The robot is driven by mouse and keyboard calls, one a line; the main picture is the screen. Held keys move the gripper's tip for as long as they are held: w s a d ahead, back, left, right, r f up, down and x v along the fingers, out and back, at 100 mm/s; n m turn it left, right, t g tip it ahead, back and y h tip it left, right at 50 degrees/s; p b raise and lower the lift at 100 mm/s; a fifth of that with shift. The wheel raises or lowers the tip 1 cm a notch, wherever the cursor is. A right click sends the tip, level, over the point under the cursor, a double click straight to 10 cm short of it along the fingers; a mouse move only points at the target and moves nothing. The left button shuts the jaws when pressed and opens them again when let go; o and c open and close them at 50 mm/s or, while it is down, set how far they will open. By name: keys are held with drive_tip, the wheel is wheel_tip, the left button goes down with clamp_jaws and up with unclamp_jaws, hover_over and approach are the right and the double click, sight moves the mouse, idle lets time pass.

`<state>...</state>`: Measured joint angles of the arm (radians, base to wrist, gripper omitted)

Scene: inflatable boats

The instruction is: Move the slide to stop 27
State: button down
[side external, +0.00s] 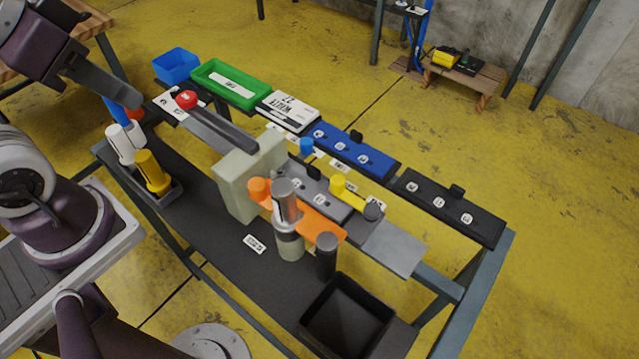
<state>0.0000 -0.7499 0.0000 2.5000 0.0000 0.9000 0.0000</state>
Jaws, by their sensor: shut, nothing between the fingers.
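A blue slide panel (340,148) has numbered white stop marks and a black tab (356,136) on its far edge. A black slide panel (447,212) to its right has similar marks and a black tab (457,191). A grey panel (325,200) with marks and a dark tab (313,173) lies nearer, partly hidden behind the orange piece. The stop numbers are too small to read, so I cannot tell which is 27. My gripper (135,100) is at upper left, shut and empty, away from all the panels.
A pale green block (240,178), an orange piece (322,228) with a grey cylinder (285,202), and a black post (326,258) stand in front of the panels. A red knob (187,98) and green tray (228,88) are behind left. A black bin (347,312) is at front.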

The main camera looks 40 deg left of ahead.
drive_tip(key=c, duration=1.7)
unclamp_jaws()
drive_tip(key=shift+w+r, duration=0.1)
drive_tip(key=shift+w, duration=0.25)
drive_tip(key=o, duration=0.5)
drive_tip(key=shift+m+g, duration=0.4)
drive_tip(key=shift+g, duration=0.4)
drive_tip(key=w, duration=0.5)
drive_tip(key=w+d, duration=0.1)
drive_tip(key=w, duration=0.1)
drive_tip(key=shift+w, duration=0.2)
drive_tip(key=shift+o, duration=0.2)
drive_tip(key=m+g, duration=0.2)
drive_tip(key=g, duration=0.2)
hover_over(307, 140)
drive_tip(key=f, duration=1.7)
drive_tip(key=shift+s+a, duration=0.1)
drive_tip(key=shift+s, duration=0.3)
drive_tip(key=f, duration=0.9)
drive_tip(key=shift+w, duration=0.35)
drive_tip(key=shift+f, duration=0.3)
